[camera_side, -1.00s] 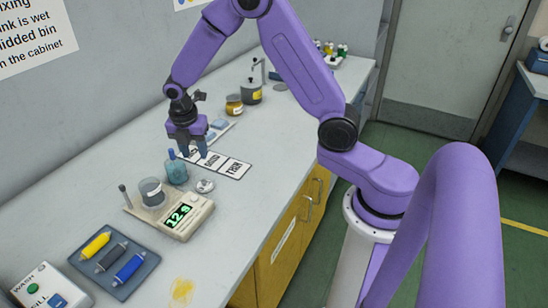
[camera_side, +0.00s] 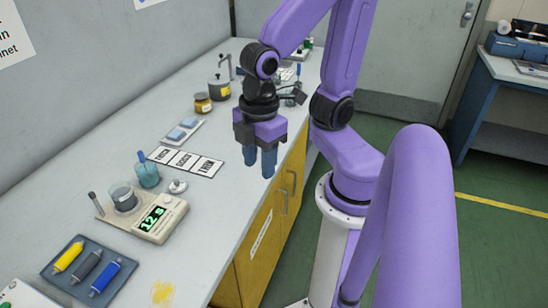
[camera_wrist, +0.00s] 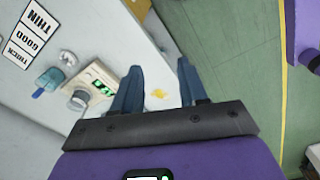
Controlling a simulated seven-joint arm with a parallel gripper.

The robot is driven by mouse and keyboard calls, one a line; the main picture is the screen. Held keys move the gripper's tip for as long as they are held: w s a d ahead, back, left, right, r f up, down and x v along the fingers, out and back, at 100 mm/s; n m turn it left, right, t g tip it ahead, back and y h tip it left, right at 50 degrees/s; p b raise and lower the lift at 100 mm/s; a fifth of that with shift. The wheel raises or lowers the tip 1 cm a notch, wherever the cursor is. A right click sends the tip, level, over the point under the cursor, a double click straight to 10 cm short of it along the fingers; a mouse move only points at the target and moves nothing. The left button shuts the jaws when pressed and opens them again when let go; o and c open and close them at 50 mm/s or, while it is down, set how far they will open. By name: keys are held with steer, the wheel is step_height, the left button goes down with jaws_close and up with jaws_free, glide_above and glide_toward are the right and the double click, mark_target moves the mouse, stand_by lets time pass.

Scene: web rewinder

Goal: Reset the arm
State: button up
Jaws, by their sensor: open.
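My gripper (camera_side: 262,162) is raised in the air near the front edge of the bench, right of the label card in the side view. Its two blue fingers point down and hold nothing. In the wrist view my gripper (camera_wrist: 158,88) shows its fingers spread apart, with only bench and floor beyond them. My purple arm is folded back closer to its base than the far side of the bench.
On the bench (camera_side: 215,235) stand a scale (camera_side: 158,219) reading 12 with a grey cup (camera_side: 123,197), a blue bottle (camera_side: 147,172), a THICK/GOOD/THIN card (camera_side: 186,161) and a tray of coloured tubes (camera_side: 90,268). A pot (camera_side: 219,88) and jar (camera_side: 203,103) stand farther back.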

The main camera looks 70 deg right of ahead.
steer(key=s, duration=0.1)
steer(key=s+d, duration=0.1)
steer(key=shift+s+r+m, duration=0.1)
steer(key=shift+s+m, duration=0.3)
stand_by(2.0)
